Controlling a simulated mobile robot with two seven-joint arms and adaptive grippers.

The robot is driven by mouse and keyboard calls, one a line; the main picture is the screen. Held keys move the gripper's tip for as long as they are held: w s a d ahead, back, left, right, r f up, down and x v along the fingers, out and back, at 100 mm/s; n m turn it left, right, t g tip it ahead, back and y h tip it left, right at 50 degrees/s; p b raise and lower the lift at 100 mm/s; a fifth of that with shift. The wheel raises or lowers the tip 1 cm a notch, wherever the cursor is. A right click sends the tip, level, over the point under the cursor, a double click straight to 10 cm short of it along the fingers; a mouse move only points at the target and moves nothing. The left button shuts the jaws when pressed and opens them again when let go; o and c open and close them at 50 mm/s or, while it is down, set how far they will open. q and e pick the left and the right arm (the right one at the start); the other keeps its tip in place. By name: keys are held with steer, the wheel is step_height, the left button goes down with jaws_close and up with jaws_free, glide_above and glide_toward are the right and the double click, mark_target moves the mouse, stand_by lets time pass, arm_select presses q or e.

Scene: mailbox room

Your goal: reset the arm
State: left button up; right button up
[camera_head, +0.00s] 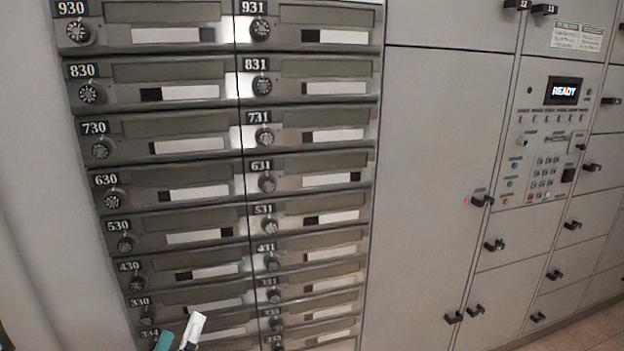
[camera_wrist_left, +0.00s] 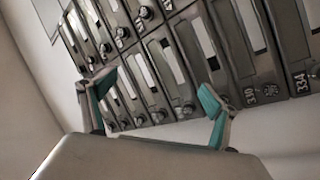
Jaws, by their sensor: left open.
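My left gripper (camera_head: 178,338) shows at the bottom edge of the head view, in front of the lowest mailbox rows at the left. Only its fingertips are in the picture, one teal and one whitish. In the left wrist view, my left gripper (camera_wrist_left: 156,100) has its two teal-padded fingers wide apart with nothing between them. Mailbox doors lie beyond the fingers, and I cannot tell how far away they are. My right gripper is in neither view.
A bank of numbered mailboxes (camera_head: 180,126) with round dials fills the left. Grey lockers (camera_head: 430,160) with black latches stand to the right, with a keypad panel (camera_head: 548,140) whose screen reads READY. A bare wall (camera_head: 30,180) is at far left. Some floor (camera_head: 590,328) shows at lower right.

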arm_select(q)
steer(key=s+d+f+m+g, duration=0.2)
steer(key=s+f+m+g, duration=0.1)
steer(key=f, duration=0.7)
steer(key=s+d+f+m+g+h, duration=0.1)
steer(key=s+f+m+g, duration=0.3)
steer(key=s+f, duration=0.4)
steer(key=s+d+f+m+g, duration=0.3)
steer(key=s+f+m, duration=0.2)
steer(key=f, duration=0.8)
steer(key=shift+s+m+g, duration=0.3)
steer(key=shift+s, duration=0.05)
